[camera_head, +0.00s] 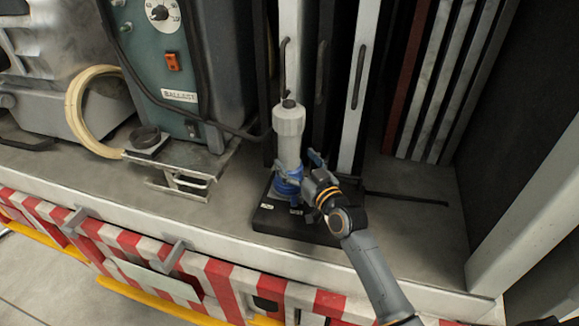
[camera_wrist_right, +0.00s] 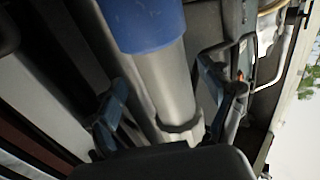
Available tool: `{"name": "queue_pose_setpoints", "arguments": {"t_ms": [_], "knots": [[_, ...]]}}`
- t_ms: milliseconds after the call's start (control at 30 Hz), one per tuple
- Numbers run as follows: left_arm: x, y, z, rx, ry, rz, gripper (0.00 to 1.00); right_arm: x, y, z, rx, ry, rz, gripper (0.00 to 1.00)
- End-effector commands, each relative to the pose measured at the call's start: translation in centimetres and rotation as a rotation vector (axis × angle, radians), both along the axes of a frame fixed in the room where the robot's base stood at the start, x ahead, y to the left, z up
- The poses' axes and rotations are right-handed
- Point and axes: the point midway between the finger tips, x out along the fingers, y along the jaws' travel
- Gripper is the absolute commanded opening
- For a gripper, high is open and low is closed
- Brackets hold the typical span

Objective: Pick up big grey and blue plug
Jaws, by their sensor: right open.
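The big grey and blue plug (camera_head: 289,125) stands upright in the head view, with its grey body above and its blue part below, on a black base plate (camera_head: 275,222). In the right wrist view the plug (camera_wrist_right: 172,80) runs slantwise between the fingers, blue end at the top. My right gripper (camera_head: 300,170) is at the lower part of the plug, coming from the right. Its fingers are open, one on either side of the plug in the wrist view (camera_wrist_right: 165,100). Contact cannot be told. My left gripper is out of view.
A green ballast box (camera_head: 165,65) with a dial and a cable stands left of the plug. A coiled tan hose (camera_head: 78,110) hangs farther left. Upright white panels with handles (camera_head: 360,85) stand close behind the plug. A red and white striped edge (camera_head: 200,270) runs along the front.

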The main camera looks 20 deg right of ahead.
Motion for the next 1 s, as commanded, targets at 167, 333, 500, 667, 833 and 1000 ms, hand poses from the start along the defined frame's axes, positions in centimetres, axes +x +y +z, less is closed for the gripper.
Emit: {"name": "queue_pose_setpoints", "arguments": {"t_ms": [167, 333, 500, 667, 833, 1000], "knots": [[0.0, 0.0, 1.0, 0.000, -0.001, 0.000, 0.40, 2.5, 0.7, 0.4, -0.001, -0.001, 0.000, 0.81], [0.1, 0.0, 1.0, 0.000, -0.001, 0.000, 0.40, 3.3, 0.9, 0.2, 0.001, 0.001, 0.000, 0.81], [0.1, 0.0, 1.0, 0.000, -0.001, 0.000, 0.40, 3.3, 0.9, 0.2, 0.000, 0.000, 0.000, 0.81], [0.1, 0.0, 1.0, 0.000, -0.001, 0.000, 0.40, 3.3, 0.9, 0.2, 0.000, 0.000, 0.000, 0.51], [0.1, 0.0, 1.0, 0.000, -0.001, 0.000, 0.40, 3.2, 0.9, 0.2, 0.000, 0.000, 0.000, 0.16], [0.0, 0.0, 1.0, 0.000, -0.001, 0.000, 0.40, 3.3, 0.9, 0.5, 0.001, -0.005, -0.001, 0.00]]}}
